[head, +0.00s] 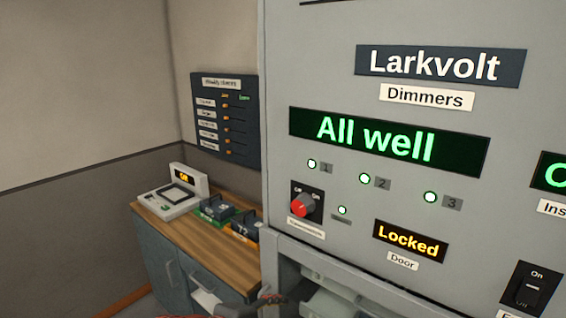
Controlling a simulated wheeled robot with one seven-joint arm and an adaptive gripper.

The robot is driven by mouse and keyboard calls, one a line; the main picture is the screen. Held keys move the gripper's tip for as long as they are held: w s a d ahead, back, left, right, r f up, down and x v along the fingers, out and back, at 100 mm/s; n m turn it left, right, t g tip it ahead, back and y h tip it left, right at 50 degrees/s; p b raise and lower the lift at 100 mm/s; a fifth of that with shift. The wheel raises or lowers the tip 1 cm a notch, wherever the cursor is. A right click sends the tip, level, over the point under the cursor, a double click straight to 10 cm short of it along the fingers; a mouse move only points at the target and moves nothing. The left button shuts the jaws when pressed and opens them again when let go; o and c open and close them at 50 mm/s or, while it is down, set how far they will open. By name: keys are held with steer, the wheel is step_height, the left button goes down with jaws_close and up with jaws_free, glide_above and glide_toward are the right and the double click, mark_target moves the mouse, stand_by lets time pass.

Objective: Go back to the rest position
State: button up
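The grey Larkvolt Dimmers cabinet (340,85) fills the right side. Its display (388,141) reads "All well" in green. The lamps 1, 2 and 3 are lit green. A red rotary knob (303,207) sits below them. The door display (410,242) reads "Locked" in amber.
A wooden-topped counter (190,232) stands left of the cabinet, bearing a white device (172,196) and dark blocks (214,211). A drawer or tray (207,298) shows at its front. A dark board (225,120) hangs behind. A black switch (532,288) is at lower right.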

steer(key=s+d+f+m+g+y, duration=0.5)
steer(key=s+d+f+m+y, duration=0.1)
steer(key=s+d, duration=0.45)
steer(key=s+d+r+m+t, duration=0.1)
steer(key=d+r+m, duration=0.1)
steer(key=d, duration=0.3)
steer(key=s+d+r+m+t, duration=0.1)
steer(key=d+r+m, duration=0.1)
steer(key=d+m, duration=0.3)
steer(key=shift+s+d+r, duration=0.2)
steer(key=shift+s+r, duration=0.15)
steer(key=shift+s, duration=0.05)
